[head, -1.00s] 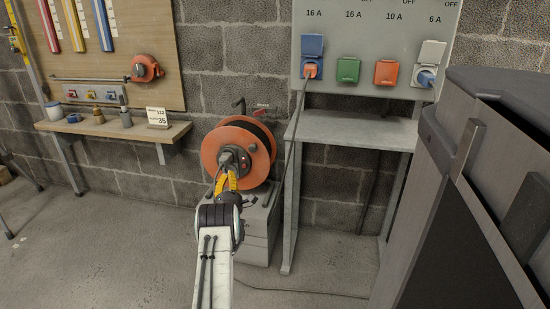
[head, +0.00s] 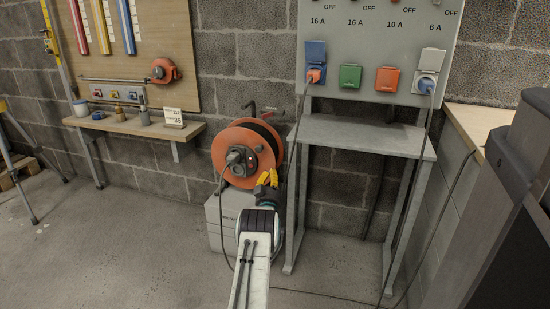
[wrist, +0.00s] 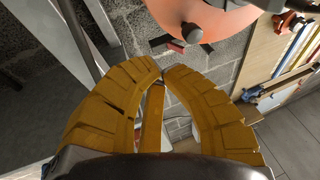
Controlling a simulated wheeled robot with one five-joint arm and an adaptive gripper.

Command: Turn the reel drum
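The orange reel drum (head: 220,150) stands on a grey box against the block wall, its round face toward me. A dark hub with a grey plug-like part (head: 236,158) sits at its middle. My gripper (head: 268,178), with yellow fingers, is in front of the drum's lower right edge. In the wrist view the curved fingers (wrist: 163,73) come together at their tips with nothing seen between them. The orange drum (wrist: 205,18) shows beyond the tips at the top, apart from them, with a dark round knob (wrist: 191,33) near its edge.
A grey metal stand (head: 350,135) with a socket panel (head: 380,45) is just right of the drum. Cables hang from the panel and run over the floor. A wooden shelf (head: 190,130) is at the left. The floor (head: 130,240) at left is open.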

